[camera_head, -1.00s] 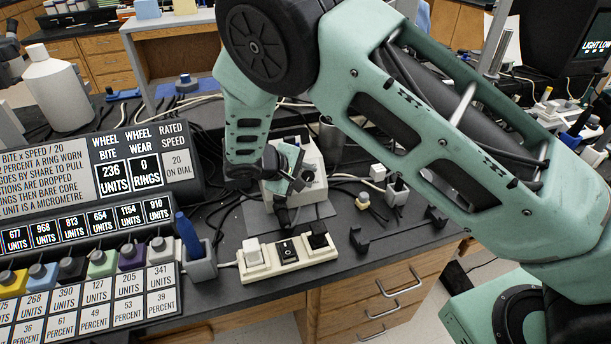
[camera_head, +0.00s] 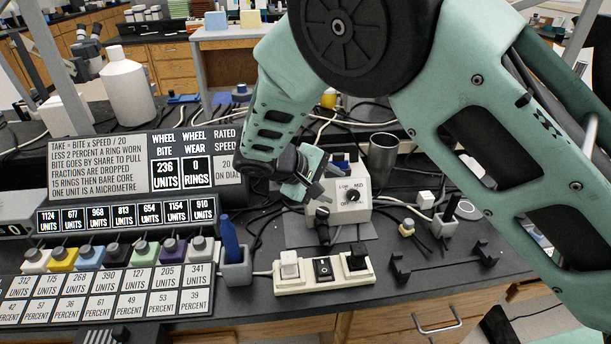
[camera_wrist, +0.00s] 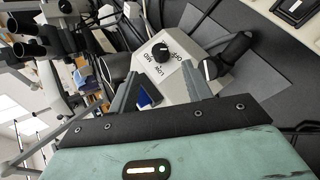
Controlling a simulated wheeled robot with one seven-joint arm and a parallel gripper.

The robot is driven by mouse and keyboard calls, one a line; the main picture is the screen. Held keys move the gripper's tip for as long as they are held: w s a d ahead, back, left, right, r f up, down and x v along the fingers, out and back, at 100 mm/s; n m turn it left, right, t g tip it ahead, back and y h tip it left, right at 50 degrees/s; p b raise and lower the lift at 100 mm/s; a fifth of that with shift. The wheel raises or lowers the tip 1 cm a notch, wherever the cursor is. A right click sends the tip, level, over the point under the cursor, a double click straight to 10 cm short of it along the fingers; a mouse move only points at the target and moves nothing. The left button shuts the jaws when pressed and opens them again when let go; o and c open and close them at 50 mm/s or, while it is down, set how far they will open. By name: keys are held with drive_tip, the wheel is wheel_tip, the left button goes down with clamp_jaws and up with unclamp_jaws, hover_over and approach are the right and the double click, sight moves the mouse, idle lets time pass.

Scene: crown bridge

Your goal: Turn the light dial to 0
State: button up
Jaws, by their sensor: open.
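The knob (camera_wrist: 160,52) also shows in the wrist view, beyond the fingertips. Its pointer setting is too small to tell. My gripper (camera_head: 322,181) is open and empty just left of the knob, close to the box. In the wrist view my gripper's fingers (camera_wrist: 160,86) stand apart, with the box between and beyond them and the knob clear of both.
A black-handled part (camera_head: 322,224) stands at the box's front left. A power strip (camera_head: 325,275) with plugs and a switch lies in front. A metal cup (camera_head: 382,155) stands behind right, a black bracket (camera_head: 445,262) at right. Cables run around the box. The lettered panel (camera_head: 100,165) fills the left.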

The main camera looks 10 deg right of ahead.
drive_tip(key=v, duration=0.8)
drive_tip(key=shift+a+r+b, duration=0.2)
drive_tip(key=shift+a+b, duration=0.05)
drive_tip(key=shift+b, duration=0.15)
drive_tip(key=shift+s+d, duration=0.1)
drive_tip(key=shift+s, duration=0.05)
drive_tip(key=s+d+r+g+y, duration=0.1)
drive_tip(key=s+d+y, duration=0.1)
drive_tip(key=s, duration=0.7)
drive_tip(key=s+d+r+g+y, duration=0.1)
drive_tip(key=s+d+y, duration=0.2)
drive_tip(key=s, duration=0.7)
drive_tip(key=s+d+r+g+y, duration=0.1)
drive_tip(key=s+y, duration=0.3)
drive_tip(key=s, duration=0.5)
drive_tip(key=shift+s+d+y, duration=0.15)
drive_tip(key=shift+d+y, duration=0.25)
drive_tip(key=shift+d, duration=0.35)
drive_tip(key=shift+r, duration=0.1)
